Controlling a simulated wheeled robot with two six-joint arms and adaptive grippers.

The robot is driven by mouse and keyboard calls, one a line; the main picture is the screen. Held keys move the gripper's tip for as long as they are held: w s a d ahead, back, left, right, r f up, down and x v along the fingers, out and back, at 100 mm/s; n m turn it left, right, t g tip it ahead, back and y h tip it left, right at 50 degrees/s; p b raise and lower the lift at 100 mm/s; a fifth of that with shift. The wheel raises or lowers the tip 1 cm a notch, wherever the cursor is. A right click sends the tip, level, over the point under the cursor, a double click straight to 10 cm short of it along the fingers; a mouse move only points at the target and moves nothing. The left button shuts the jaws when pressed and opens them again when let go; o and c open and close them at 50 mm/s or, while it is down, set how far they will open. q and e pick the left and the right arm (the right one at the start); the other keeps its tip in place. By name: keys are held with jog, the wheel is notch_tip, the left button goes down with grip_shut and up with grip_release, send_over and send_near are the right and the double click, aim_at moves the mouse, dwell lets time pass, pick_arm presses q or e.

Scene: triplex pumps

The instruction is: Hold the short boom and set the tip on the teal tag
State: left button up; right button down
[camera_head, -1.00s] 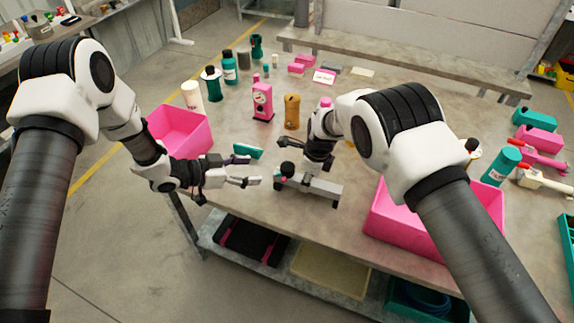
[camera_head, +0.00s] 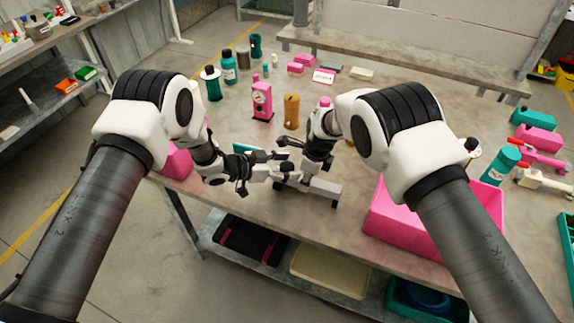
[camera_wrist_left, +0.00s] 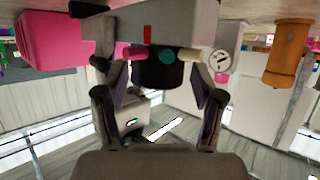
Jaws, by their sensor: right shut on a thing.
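My left gripper (camera_head: 286,160) is open at the bar's left end. In the left wrist view its two fingers (camera_wrist_left: 160,95) stand apart on either side of a black rounded end (camera_wrist_left: 165,72) below a grey block (camera_wrist_left: 165,22). I cannot tell whether they touch it. A teal piece (camera_head: 243,147), perhaps the tag, is partly hidden behind my left gripper.
A pink gauge unit (camera_head: 261,101) and an orange-brown cylinder (camera_head: 291,111) stand behind the grippers. A pink bin (camera_head: 410,232) is at the right, and another pink bin (camera_head: 177,163) is mostly hidden at the left. The table's front edge is close.

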pick_arm(q)
jog(key=c, duration=1.1)
jog(key=shift+d+n+t, duration=0.1)
jog(key=shift+n+t, duration=0.3)
jog(key=n+t+y, duration=0.3)
jog(key=shift+n, duration=0.3)
jog(key=shift+n+t+y, duration=1.2)
jog(key=shift+n+y, duration=0.7)
jog(key=shift+y, duration=0.2)
jog(key=o, duration=1.2)
jog(key=shift+c, duration=0.2)
